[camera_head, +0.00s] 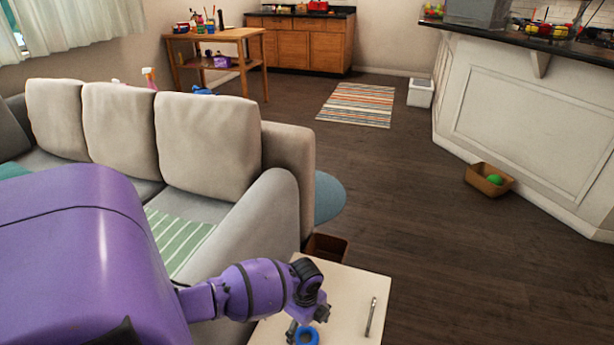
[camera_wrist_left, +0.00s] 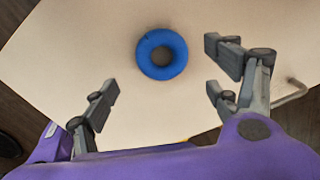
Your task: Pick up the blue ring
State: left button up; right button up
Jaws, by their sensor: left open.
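The blue ring (camera_head: 307,336) lies flat on the light-topped side table (camera_head: 341,283), near the bottom edge of the head view. It also shows whole in the left wrist view (camera_wrist_left: 162,54). My left gripper (camera_wrist_left: 161,90) is open and empty above the table, with its fingers spread wide and the ring beyond them in the picture. In the head view my left gripper (camera_head: 301,322) is just above the ring, partly hiding it. My right gripper is in neither view.
A metal wrench-like tool (camera_head: 371,317) lies on the table to the right of the ring. A grey sofa (camera_head: 215,150) stands at the left, and a brown bin (camera_head: 327,247) is behind the table. A basket with a green ball (camera_head: 490,180) sits on the floor at right. The floor between is clear.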

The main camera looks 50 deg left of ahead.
aim_at(305, 341)
pick_arm(q)
notch_tip(305, 341, down, 6)
jog(key=shift+a+f+b, duration=0.1)
jog(key=shift+f+b, duration=0.05)
jog(key=shift+b, duration=0.55)
jog(key=c, duration=1.1)
jog(key=shift+c, duration=0.2)
